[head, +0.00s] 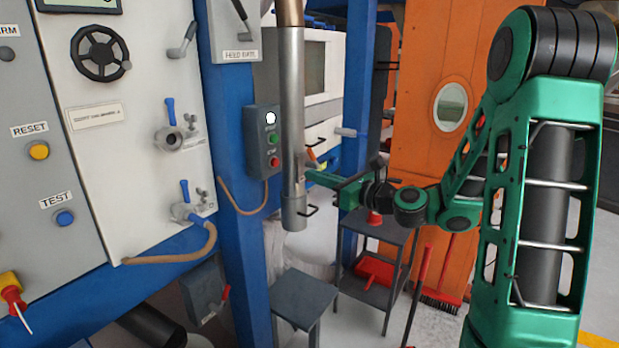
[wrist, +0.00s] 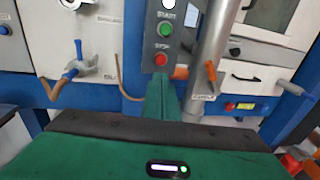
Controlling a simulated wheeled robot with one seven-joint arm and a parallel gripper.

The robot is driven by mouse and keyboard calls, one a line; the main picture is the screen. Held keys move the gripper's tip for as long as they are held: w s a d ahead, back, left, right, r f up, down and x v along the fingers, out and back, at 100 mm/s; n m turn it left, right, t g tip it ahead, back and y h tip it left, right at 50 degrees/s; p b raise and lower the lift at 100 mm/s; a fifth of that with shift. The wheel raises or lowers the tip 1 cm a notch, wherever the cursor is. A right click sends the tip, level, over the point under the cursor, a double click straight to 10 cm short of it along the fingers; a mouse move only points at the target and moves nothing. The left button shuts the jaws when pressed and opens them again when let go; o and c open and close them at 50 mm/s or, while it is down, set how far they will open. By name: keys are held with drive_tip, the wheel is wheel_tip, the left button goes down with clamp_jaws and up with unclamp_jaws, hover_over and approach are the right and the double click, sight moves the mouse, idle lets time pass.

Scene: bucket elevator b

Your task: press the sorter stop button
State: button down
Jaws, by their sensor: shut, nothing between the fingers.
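A grey button box (head: 262,142) is mounted on a blue post. It has a white lamp at the top, a green button (head: 271,139) and, below it, a red button (head: 275,162) with a small label that looks like STOP. In the wrist view the red button (wrist: 161,59) is just beyond the tips of my gripper (wrist: 163,82), nearly in line with them. My gripper is shut and empty. In the head view my gripper (head: 314,178) is to the right of the box, its tips near or behind the grey pipe. I cannot tell whether it touches the button.
A vertical grey pipe (head: 293,120) stands close to the right of the box; in the wrist view the pipe (wrist: 207,65) is beside my fingers. An orange handle (wrist: 210,75) is near it. A panel with RESET and TEST buttons (head: 64,218) is at left. A small dark stool (head: 300,292) stands below.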

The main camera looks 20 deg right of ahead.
sight(276, 164)
drive_tip(key=x, duration=1.1)
drive_tip(key=shift+w+a, duration=0.15)
drive_tip(key=shift+w, duration=0.2)
